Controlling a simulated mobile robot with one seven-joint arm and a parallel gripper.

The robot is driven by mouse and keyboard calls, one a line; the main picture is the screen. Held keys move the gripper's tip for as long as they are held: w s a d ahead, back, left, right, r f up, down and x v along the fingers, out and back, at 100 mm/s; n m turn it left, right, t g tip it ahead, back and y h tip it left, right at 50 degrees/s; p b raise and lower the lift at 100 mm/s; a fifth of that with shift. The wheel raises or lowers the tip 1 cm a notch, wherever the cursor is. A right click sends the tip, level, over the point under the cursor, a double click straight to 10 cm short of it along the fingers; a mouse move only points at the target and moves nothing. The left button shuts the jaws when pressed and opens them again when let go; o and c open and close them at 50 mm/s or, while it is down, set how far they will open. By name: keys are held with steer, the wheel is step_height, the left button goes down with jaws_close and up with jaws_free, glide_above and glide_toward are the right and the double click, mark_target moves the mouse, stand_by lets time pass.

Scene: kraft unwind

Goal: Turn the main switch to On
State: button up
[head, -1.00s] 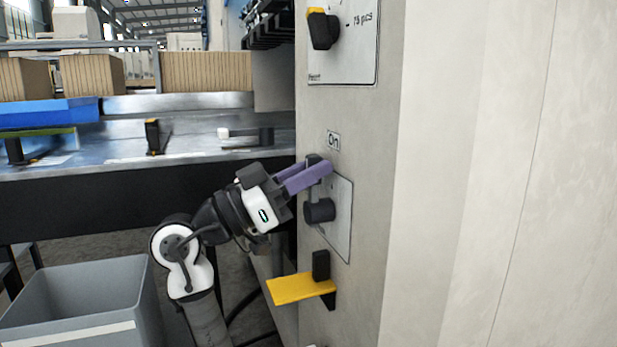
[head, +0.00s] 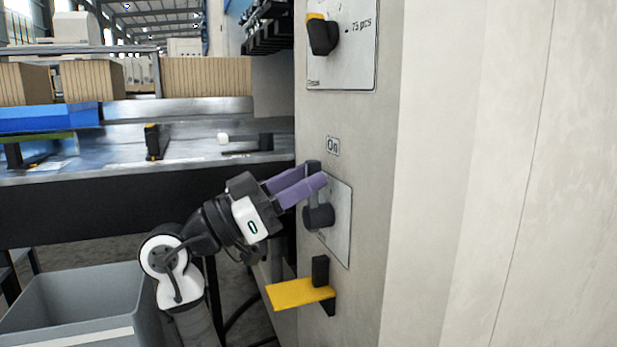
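The main switch (head: 319,216) is a black rotary knob on a light plate (head: 341,235) on the grey machine cabinet. Its dark handle (head: 314,168) points up, towards the label "On" (head: 333,146) just above the plate. My gripper (head: 315,176) comes in from the left. Its two purple fingers lie across the upper part of the handle, with a gap between them. The nearer finger hides part of the handle, so I cannot tell whether either finger touches it.
A black and yellow selector (head: 322,34) sits on a plate above. Below the switch, a yellow bracket (head: 300,292) with a black block sticks out from the cabinet. A grey bin (head: 80,305) stands at lower left. A metal table with cartons (head: 205,76) lies behind.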

steer(key=v, duration=0.6)
steer(key=shift+a, duration=0.1)
